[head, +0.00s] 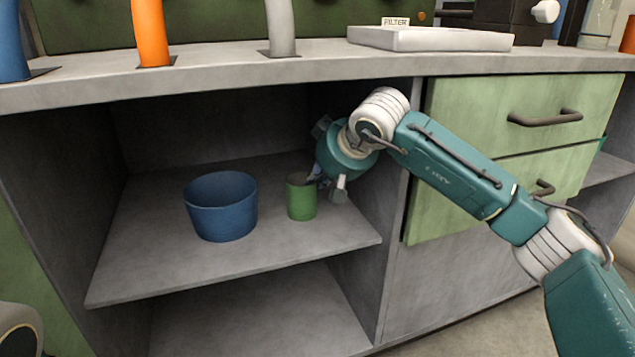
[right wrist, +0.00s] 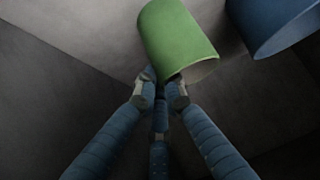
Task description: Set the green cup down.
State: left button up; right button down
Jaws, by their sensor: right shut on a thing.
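The green cup (head: 301,198) is upright at the upper shelf of the open cabinet, right of the blue container. I cannot tell whether its base touches the shelf. My right gripper (head: 317,178) reaches in from the right and is at the cup's right side. In the right wrist view, the fingers (right wrist: 160,92) are closed in at the rim of the green cup (right wrist: 178,40); part of the grip is hidden behind the fingers. My left gripper is not in view.
A blue container (head: 221,206) stands left of the cup on the shelf (head: 150,255); it also shows in the right wrist view (right wrist: 270,22). The cabinet's side wall is close right of my gripper. Green drawers (head: 520,120) are further right. The shelf's front is clear.

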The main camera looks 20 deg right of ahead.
jog(key=c, duration=1.8)
grip_release()
jog(key=shift+c, duration=0.2)
